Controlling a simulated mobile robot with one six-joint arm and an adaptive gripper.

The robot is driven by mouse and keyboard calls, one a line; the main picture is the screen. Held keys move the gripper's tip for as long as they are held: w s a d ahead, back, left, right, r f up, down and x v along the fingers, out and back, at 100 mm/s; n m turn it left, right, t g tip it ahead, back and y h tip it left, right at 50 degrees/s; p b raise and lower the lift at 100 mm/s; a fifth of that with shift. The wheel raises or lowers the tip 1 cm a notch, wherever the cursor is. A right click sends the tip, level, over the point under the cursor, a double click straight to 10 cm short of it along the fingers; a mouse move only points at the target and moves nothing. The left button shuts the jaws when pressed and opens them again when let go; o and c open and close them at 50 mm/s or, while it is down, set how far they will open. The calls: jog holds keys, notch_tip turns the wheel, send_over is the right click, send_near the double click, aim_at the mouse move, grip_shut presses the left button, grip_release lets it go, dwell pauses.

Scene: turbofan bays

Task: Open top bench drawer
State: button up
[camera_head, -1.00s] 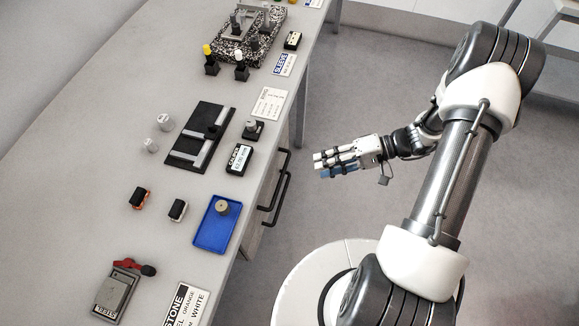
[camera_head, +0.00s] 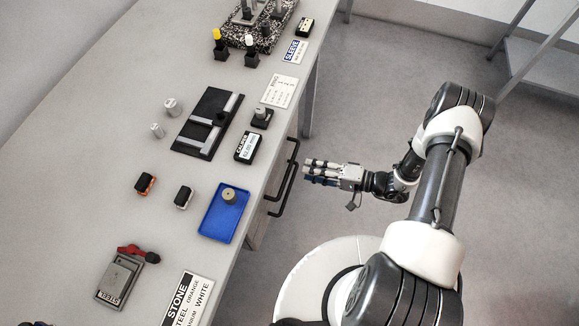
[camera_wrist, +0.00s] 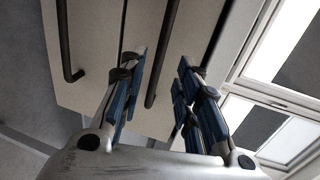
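The bench's drawer front (camera_wrist: 95,45) fills much of the wrist view, with the picture turned sideways. Two dark bar handles show on it. The top drawer's handle (camera_wrist: 166,45) lies nearer the bench top, and the lower handle (camera_wrist: 64,45) is at the left. My gripper (camera_wrist: 165,65) is open, with blue-padded fingers on either side of the line of the top handle. I cannot tell whether the bar is between the pads in depth. In the head view, my gripper (camera_head: 306,172) is just right of the handles (camera_head: 289,182), with a small gap. Both drawers look closed.
The bench top (camera_head: 90,165) holds a blue tray (camera_head: 207,228), a black fixture (camera_head: 190,140), a caliper box (camera_head: 248,147) and several small parts. A bench leg (camera_head: 310,100) stands beyond the drawers. The floor right of the bench is clear around my gripper.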

aim_at(290, 165)
jog(key=b+x, duration=0.1)
jog(key=x, duration=0.7)
jog(key=shift+a, duration=0.1)
grip_shut()
dwell(0.5)
